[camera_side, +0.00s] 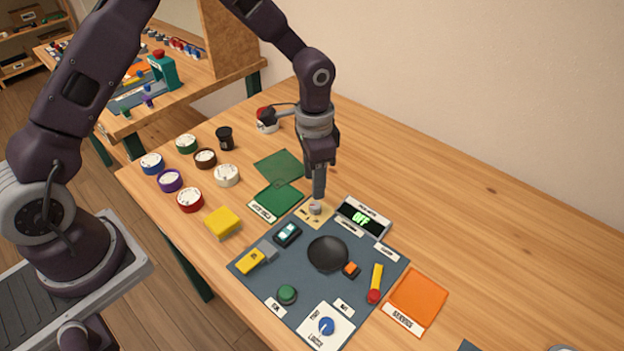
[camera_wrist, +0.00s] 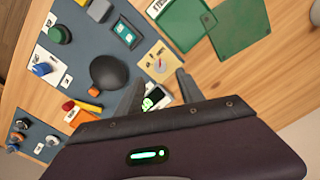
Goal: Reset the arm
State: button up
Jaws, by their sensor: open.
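My gripper (camera_side: 318,196) points down over the far edge of a grey-blue panel mat, near a small tan dial plate (camera_side: 303,217). In the wrist view my gripper (camera_wrist: 158,85) has its two fingers apart with nothing held between them. The dial plate (camera_wrist: 157,66) lies just beyond the fingertips, with a small pale knob on it. A small display (camera_side: 362,217) reading "OFF" in green stands to the right of my gripper; it also shows between the fingers in the wrist view (camera_wrist: 154,99). I cannot tell whether the fingertips touch the knob.
The panel mat (camera_side: 315,285) carries a black dome (camera_side: 328,254), a green button (camera_side: 287,294), a blue knob (camera_side: 326,326) and a yellow-and-red lever (camera_side: 376,283). Green squares (camera_side: 278,168), an orange square (camera_side: 417,300), a yellow block (camera_side: 222,222) and several round tins surround it.

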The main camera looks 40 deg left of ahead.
jog(key=s+a+r+n+t, duration=0.1)
jog(key=s+a+r, duration=0.15)
jog(key=r, duration=0.35)
jog(key=s+a+r+n+t+y, duration=0.1)
jog(key=s+r, duration=0.3)
jog(key=r, duration=0.3)
jog(key=s+a+r+n+t, duration=0.1)
jog(key=s+r, duration=0.2)
jog(key=r, duration=0.3)
jog(key=s+a+r+n+t+h, duration=0.1)
jog(key=s+r, duration=0.4)
jog(key=s, duration=1.1)
jog(key=shift+s+n+t, duration=0.25)
jog(key=shift+n+t, duration=0.55)
jog(key=shift+n, duration=0.4)
jog(key=shift+a, duration=0.1)
